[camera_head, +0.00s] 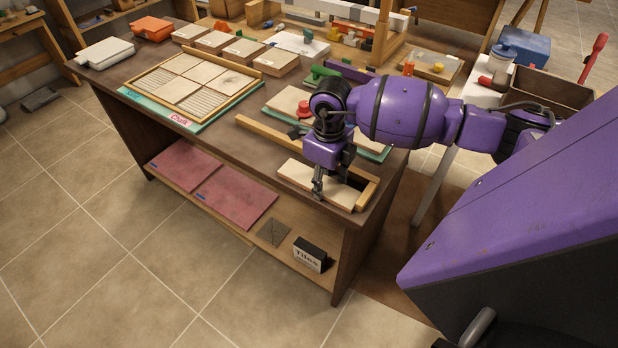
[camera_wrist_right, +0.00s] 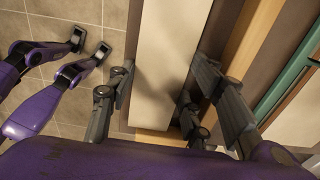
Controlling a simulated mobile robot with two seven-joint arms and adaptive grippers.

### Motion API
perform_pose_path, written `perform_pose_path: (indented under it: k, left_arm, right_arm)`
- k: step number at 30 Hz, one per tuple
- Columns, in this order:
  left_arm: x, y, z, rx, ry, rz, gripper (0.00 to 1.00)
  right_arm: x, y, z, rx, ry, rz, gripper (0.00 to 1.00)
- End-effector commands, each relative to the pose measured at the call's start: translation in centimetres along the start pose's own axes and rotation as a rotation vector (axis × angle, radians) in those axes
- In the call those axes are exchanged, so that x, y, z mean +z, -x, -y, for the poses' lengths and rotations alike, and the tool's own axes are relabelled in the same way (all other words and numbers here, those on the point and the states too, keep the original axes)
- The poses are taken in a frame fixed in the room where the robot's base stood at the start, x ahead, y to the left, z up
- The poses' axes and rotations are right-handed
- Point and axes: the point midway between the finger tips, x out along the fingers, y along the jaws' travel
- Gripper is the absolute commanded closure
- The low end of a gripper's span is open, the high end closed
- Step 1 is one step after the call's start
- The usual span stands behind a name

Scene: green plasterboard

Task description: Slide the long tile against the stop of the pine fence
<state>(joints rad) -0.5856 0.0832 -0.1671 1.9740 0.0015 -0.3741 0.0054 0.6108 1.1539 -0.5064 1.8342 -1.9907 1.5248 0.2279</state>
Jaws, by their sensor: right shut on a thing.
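The long cream tile (camera_head: 298,174) lies flat at the front edge of the workbench. It also shows in the wrist view (camera_wrist_right: 163,50), running between my right gripper's fingers. My right gripper (camera_head: 317,188) reaches down from above and is shut across the tile's width; it also shows in the wrist view (camera_wrist_right: 162,85). The pine fence (camera_head: 262,131) runs alongside, with a dark gap between it and the tile. Its stop (camera_head: 367,194) is the short crosspiece at the right end, near the tile's end. I cannot tell whether they touch.
A framed tile panel (camera_head: 190,83) lies on a green board at the left. Several boxed tiles (camera_head: 243,48) stand behind it. A red-handled item (camera_head: 304,109) sits on tiles behind the fence.

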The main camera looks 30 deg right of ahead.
Motion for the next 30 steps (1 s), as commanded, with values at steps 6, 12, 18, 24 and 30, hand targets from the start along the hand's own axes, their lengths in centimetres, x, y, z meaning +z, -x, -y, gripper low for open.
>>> perform_pose_path:
  k: [6,12,18,24,30]
  left_arm:
    - [0.1,0.0,-0.1,0.001,0.001,0.002,0.3]
    - [0.1,0.0,-0.1,0.001,0.001,0.002,0.3]
    - [0.1,0.0,-0.1,0.001,0.001,0.002,0.3]
    - [0.3,0.0,-0.1,0.001,0.001,0.004,0.3]
    - [0.2,0.0,-0.1,0.001,0.0,0.003,0.3]
  right_arm:
    - [0.1,-0.1,0.0,-0.001,0.0,-0.002,1.0]
    - [0.1,-0.1,0.0,0.0,0.0,-0.001,0.43]
    - [0.1,0.0,0.0,0.0,0.0,0.0,0.32]
    - [0.1,0.0,0.0,0.001,0.0,-0.002,0.32]
    - [0.2,2.0,0.1,-0.001,0.001,0.003,0.32]
